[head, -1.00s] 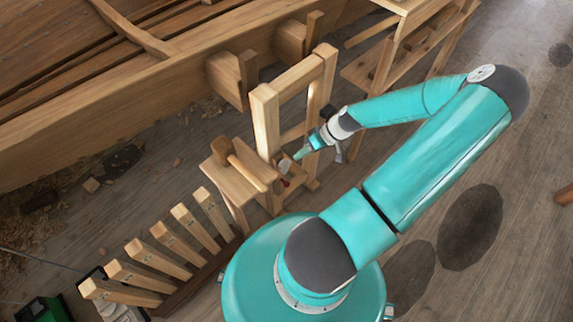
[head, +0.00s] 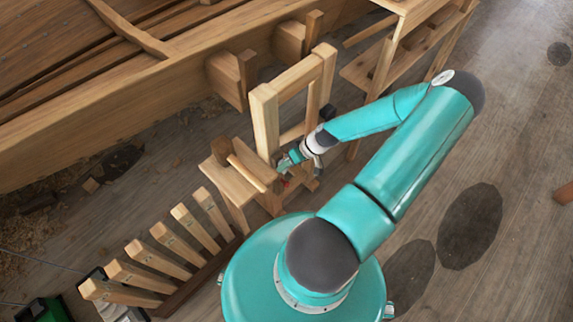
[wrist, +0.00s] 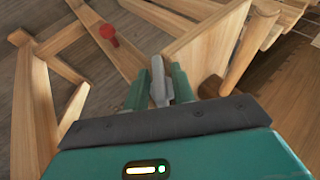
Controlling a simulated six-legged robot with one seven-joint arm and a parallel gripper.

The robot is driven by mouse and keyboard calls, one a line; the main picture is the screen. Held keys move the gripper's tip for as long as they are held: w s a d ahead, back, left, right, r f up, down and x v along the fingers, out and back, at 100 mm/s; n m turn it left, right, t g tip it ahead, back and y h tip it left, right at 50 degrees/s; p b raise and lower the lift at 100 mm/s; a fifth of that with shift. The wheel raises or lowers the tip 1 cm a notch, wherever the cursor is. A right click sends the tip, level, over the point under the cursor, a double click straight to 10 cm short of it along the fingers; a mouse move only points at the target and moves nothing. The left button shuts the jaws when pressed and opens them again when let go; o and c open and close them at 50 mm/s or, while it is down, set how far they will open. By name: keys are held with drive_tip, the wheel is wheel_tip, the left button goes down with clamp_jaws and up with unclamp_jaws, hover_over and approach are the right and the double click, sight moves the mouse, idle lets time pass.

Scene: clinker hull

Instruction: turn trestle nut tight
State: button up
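A grey metal piece (wrist: 158,82), seemingly the trestle nut, stands upright between the two teal fingers of my gripper (wrist: 157,88) in the wrist view. The fingers lie on either side of it, with a narrow gap on its left. Whether the right finger touches it is unclear. In the head view my gripper (head: 287,162) is low by the wooden trestle (head: 264,122), next to the small bench, and hides most of the nut. A red knob-like part (wrist: 108,34) shows on a beam beyond the fingers; it also shows just below my gripper in the head view (head: 286,182).
A wooden mallet (head: 240,168) lies on the small bench (head: 222,178) left of my gripper. A row of upright slats (head: 165,247) stands at lower left. The planked hull (head: 110,110) fills the upper left. Floor at the right is mostly clear.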

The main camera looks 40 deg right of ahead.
drive_tip(key=shift+d+y, duration=0.1)
drive_tip(key=shift+y, duration=0.2)
drive_tip(key=m+y, duration=0.1)
drive_tip(key=y, duration=0.2)
drive_tip(key=shift+f, duration=0.1)
drive_tip(key=shift+m+t+y, duration=0.6)
drive_tip(key=shift+y, duration=1.5)
drive_tip(key=o, duration=0.7)
drive_tip(key=shift+c, duration=0.2)
drive_tip(key=v, duration=1.4)
drive_tip(key=shift+f, duration=0.25)
drive_tip(key=shift+o, duration=0.2)
drive_tip(key=shift+w, duration=0.15)
